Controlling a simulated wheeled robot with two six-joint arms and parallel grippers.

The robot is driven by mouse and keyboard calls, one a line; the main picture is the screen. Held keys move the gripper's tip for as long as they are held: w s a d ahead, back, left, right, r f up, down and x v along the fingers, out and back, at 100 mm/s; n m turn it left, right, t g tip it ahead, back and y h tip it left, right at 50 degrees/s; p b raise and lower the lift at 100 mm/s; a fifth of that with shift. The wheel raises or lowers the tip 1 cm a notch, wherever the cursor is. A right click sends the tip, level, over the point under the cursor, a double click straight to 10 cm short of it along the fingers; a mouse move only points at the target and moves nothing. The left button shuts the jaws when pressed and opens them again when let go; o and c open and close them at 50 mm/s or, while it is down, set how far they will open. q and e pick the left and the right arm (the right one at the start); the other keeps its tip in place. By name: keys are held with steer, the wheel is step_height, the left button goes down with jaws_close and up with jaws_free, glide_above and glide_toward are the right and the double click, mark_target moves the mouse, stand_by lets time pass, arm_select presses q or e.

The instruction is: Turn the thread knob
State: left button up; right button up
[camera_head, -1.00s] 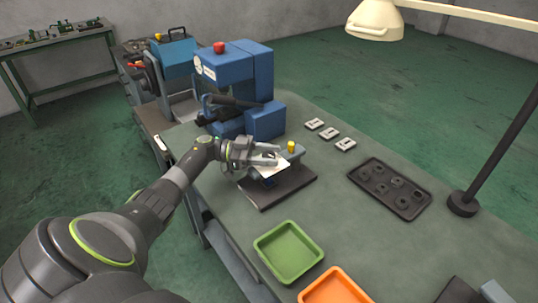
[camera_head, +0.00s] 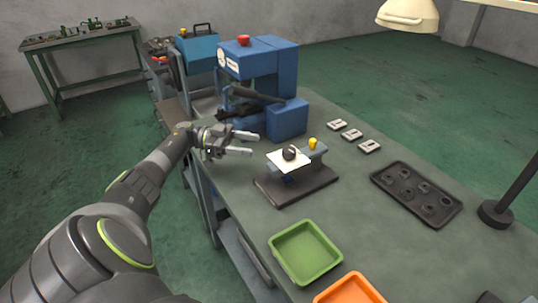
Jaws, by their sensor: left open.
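A small fixture on a dark base plate (camera_head: 290,196) stands on the bench. It carries a white plate (camera_head: 278,161) with a round black part (camera_head: 291,154) on it and a yellow knob (camera_head: 312,143) at its right end. I cannot tell which of these is the thread knob. A blue machine (camera_head: 262,75) with a red knob (camera_head: 243,40) on top stands behind. My left gripper (camera_head: 254,143) is open and empty, left of the fixture and in front of the machine, with its fingers pointing right. It looks clear of the white plate. My right gripper is not in view.
A green tray (camera_head: 306,277) and an orange tray (camera_head: 350,288) lie at the front of the bench. A dark tray of round parts (camera_head: 416,193), several small metal blocks (camera_head: 353,134) and a lamp base (camera_head: 495,213) are on the right. The bench between is clear.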

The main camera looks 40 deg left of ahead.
arm_select(q)
steer(key=b+v, duration=0.1)
steer(key=v, duration=0.4)
steer(key=shift+b, duration=0.4)
